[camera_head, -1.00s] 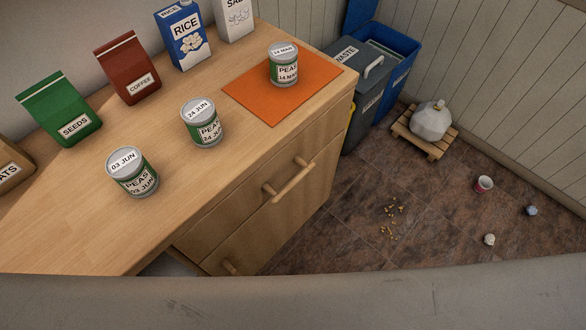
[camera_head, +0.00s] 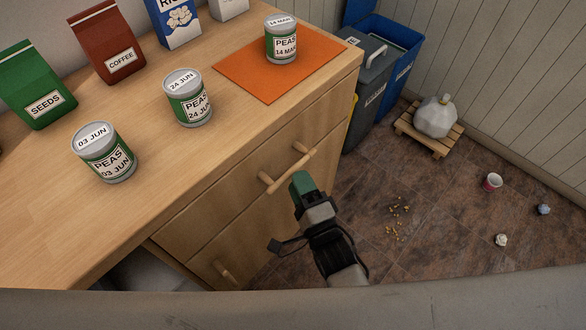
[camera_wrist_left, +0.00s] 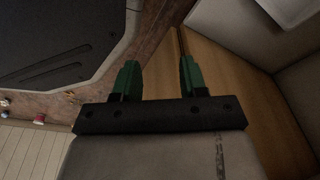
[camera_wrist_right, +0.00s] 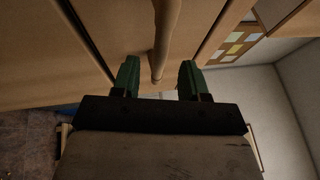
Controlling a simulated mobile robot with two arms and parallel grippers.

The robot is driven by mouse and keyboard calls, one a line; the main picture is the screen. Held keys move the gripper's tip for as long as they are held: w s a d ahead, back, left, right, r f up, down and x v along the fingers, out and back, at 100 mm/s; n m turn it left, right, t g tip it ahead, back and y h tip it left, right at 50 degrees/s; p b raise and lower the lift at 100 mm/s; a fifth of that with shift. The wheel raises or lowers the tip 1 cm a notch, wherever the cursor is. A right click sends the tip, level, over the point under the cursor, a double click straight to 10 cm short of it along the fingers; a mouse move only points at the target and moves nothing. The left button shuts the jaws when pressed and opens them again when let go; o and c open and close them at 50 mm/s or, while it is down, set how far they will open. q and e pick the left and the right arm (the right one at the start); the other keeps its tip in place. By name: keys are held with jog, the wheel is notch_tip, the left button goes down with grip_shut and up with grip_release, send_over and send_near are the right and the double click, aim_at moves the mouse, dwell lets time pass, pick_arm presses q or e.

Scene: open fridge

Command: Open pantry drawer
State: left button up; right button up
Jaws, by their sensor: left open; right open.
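The wooden counter unit has an upper drawer (camera_head: 232,202) with a bar handle (camera_head: 290,167); its front looks flush with the unit. A lower drawer (camera_head: 262,230) has its own handle (camera_head: 226,273). My right gripper (camera_head: 302,184) is at the upper handle, its green fingertips just in front of it. In the right wrist view, the wooden handle bar (camera_wrist_right: 166,35) runs between the open green fingers (camera_wrist_right: 159,75), not clamped. My left gripper (camera_wrist_left: 160,75) shows only in its wrist view, open and empty. Which drawer is the pantry drawer is not marked.
Three pea cans stand on the counter: one (camera_head: 104,152) at left, one (camera_head: 188,97) mid, one (camera_head: 281,40) on an orange mat (camera_head: 250,78). A grey waste bin (camera_head: 372,85) stands right of the unit. Crumbs (camera_head: 396,218) and litter lie on the floor.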

aim_at(293, 168)
jog(key=shift+x, duration=1.9)
jog(key=shift+f, duration=0.1)
grip_shut()
